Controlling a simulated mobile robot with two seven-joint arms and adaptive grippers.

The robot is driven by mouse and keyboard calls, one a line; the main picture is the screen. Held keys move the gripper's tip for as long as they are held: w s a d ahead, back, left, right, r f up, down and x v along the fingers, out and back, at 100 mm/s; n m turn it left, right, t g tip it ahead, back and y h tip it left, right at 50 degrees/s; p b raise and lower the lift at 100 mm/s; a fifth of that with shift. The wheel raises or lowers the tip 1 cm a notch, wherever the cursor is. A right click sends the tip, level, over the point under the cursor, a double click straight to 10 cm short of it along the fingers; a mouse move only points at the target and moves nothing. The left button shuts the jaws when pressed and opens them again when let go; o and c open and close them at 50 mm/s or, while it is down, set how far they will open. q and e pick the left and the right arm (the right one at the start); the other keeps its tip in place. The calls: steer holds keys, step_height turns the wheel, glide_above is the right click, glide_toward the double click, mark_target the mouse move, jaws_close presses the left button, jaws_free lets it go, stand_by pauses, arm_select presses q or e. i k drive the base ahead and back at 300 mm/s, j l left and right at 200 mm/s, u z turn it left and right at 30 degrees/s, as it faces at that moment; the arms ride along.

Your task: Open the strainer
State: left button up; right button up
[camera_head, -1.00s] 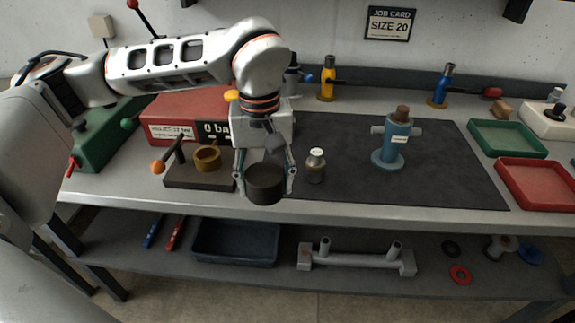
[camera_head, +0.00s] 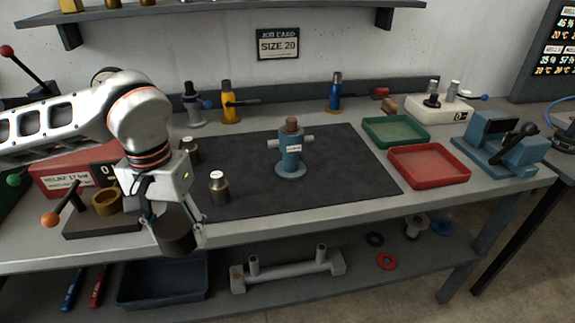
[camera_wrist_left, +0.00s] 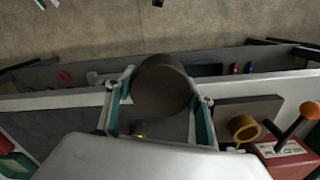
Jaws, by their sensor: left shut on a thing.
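A blue upright body with side stubs and a brown plug on top, apparently the strainer (camera_head: 290,158), stands on the dark mat in the head view. My left gripper (camera_head: 177,229) is shut on a dark round cylinder (camera_head: 174,238) at the bench's front edge, left of and nearer than the strainer. The left wrist view also shows the cylinder (camera_wrist_left: 162,86) between the two fingers. The strainer is not clear in that view. My right gripper is not in view.
A small metal-topped jar (camera_head: 219,187) stands just right of my left gripper. A brass ring (camera_head: 107,202) sits on a block to its left. Red (camera_head: 429,181) and green (camera_head: 396,145) trays lie right of the mat (camera_head: 345,190). The mat around the strainer is mostly clear.

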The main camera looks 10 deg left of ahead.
mark_target(290, 168)
steer(key=l, duration=0.65)
steer(key=k+l+u, duration=0.1)
steer(key=l, duration=1.2)
steer(key=k+l+u, duration=0.1)
steer(key=l, duration=0.55)
